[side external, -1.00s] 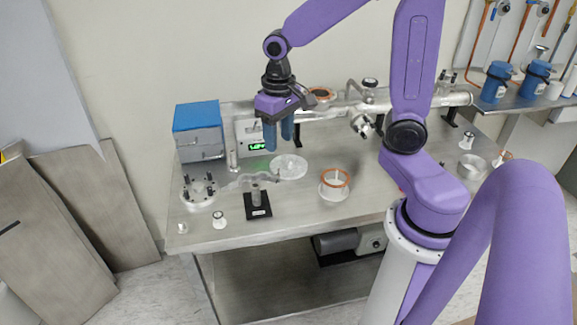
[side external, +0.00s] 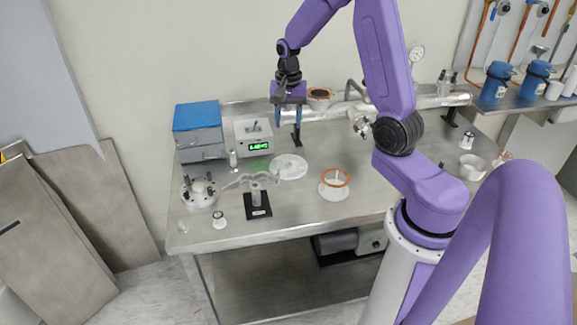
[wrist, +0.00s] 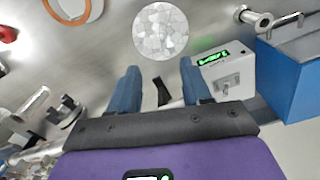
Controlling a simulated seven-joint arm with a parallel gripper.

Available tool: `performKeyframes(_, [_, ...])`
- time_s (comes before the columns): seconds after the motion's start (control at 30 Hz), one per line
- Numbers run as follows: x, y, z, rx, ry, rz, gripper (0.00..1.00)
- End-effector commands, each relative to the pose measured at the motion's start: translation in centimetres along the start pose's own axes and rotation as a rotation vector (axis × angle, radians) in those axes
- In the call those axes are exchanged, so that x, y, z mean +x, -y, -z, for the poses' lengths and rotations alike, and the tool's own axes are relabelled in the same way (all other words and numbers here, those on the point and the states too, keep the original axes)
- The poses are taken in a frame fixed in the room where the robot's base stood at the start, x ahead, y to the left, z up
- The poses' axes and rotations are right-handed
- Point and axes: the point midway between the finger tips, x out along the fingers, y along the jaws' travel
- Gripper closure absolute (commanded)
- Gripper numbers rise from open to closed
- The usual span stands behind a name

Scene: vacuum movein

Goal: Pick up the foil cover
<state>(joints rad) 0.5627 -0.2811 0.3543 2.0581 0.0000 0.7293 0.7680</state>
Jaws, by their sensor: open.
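The foil cover (side external: 288,167) is a pale, crumpled-looking round disc lying flat on the metal bench. It also shows near the top middle of the wrist view (wrist: 160,31), beyond my fingertips. My gripper (side external: 286,124) has two blue fingers spread apart, with nothing between them. In the side view it is above and behind the disc, clear of it. The open fingers also show in the wrist view (wrist: 158,76), and no part of the disc is hidden there.
A gauge box with a green display (side external: 253,135) and a blue-topped box (side external: 198,130) stand left of my gripper. A copper-ringed vessel (side external: 334,184) is right of the disc. A horizontal metal pipe (side external: 335,113) runs behind. A black-based stand (side external: 257,205) is in front.

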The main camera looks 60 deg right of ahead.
Motion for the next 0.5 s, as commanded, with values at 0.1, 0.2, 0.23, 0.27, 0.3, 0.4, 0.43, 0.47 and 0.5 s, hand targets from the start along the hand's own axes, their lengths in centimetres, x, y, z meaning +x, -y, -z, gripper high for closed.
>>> performKeyframes(0.1, [2.5, -0.1, -0.1, -0.001, 0.005, -0.005, 0.52])
performKeyframes(0.2, [4.3, -0.1, -0.1, -0.001, 0.005, -0.005, 0.52])
performKeyframes(0.23, [4.9, -0.1, -0.1, -0.001, 0.005, -0.005, 0.52])
performKeyframes(0.27, [5.4, -0.1, -0.1, -0.001, 0.004, -0.004, 0.52])
performKeyframes(0.3, [6.0, -0.1, -0.1, -0.001, 0.005, -0.005, 0.52])
performKeyframes(0.4, [7.4, -0.1, 0.0, -0.001, 0.003, -0.003, 0.52])
performKeyframes(0.43, [7.8, -0.1, -0.1, -0.001, 0.003, -0.003, 0.52])
performKeyframes(0.47, [8.0, -0.1, 0.0, -0.002, 0.002, -0.002, 0.52])
performKeyframes(0.5, [8.3, 0.0, 0.0, -0.002, 0.001, -0.001, 0.52])
